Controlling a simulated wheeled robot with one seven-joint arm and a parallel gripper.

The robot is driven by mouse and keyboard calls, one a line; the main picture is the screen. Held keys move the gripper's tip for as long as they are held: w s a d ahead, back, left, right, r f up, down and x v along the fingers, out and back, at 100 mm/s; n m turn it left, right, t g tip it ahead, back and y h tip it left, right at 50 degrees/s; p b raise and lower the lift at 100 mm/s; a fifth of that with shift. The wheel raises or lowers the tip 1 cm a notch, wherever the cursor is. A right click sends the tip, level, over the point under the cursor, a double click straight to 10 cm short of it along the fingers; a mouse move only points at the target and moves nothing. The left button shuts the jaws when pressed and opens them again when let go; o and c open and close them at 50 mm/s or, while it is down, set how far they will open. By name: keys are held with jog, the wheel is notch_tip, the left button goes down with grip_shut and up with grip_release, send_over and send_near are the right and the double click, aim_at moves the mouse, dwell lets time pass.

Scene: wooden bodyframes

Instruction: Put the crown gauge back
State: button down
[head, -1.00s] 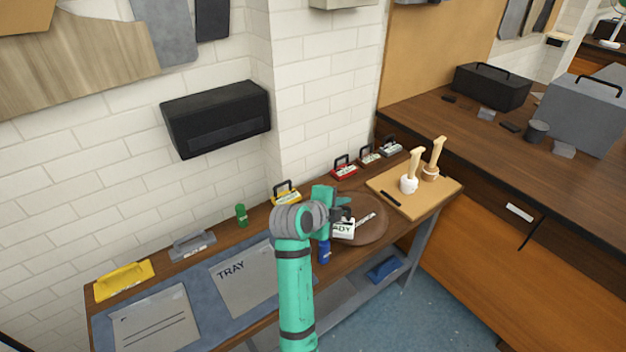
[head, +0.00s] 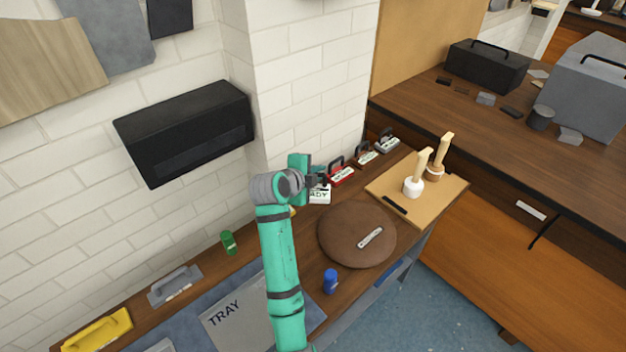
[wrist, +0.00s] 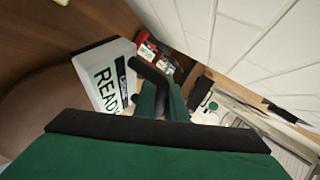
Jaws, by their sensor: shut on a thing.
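My gripper (head: 318,182) is shut on the black handle of a white block marked READY (head: 320,197). In the wrist view the same block (wrist: 108,78) hangs tilted in the picture, with its black handle between my gripper's fingers (wrist: 160,92). A small dark label on it is too blurred to read surely; I take it as the crown gauge. It is at the wall side of the bench, just left of a red handled block (head: 342,176). I cannot tell whether it touches the bench. My arm hides part of the bench left of it.
A brown handled block (head: 365,158) and a grey one (head: 387,144) continue the row. A round brown disc (head: 340,245) bears a small metal piece. A board (head: 425,205) with mallets, a blue bottle (head: 330,282), a green can (head: 229,242) and a TRAY panel (head: 232,318) are nearby.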

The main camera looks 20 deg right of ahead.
jog(key=w+d+f, duration=0.1)
jog(key=w+f, duration=0.1)
jog(key=w, duration=0.1)
jog(key=w+d+f, duration=0.1)
jog(key=w+f, duration=0.2)
jog(key=w+d+f, duration=0.1)
jog(key=w+f, duration=0.2)
jog(key=w, duration=0.1)
jog(key=shift+f, duration=1.7)
jog(key=c, duration=1.8)
grip_release()
jog(key=shift+v, duration=5.95)
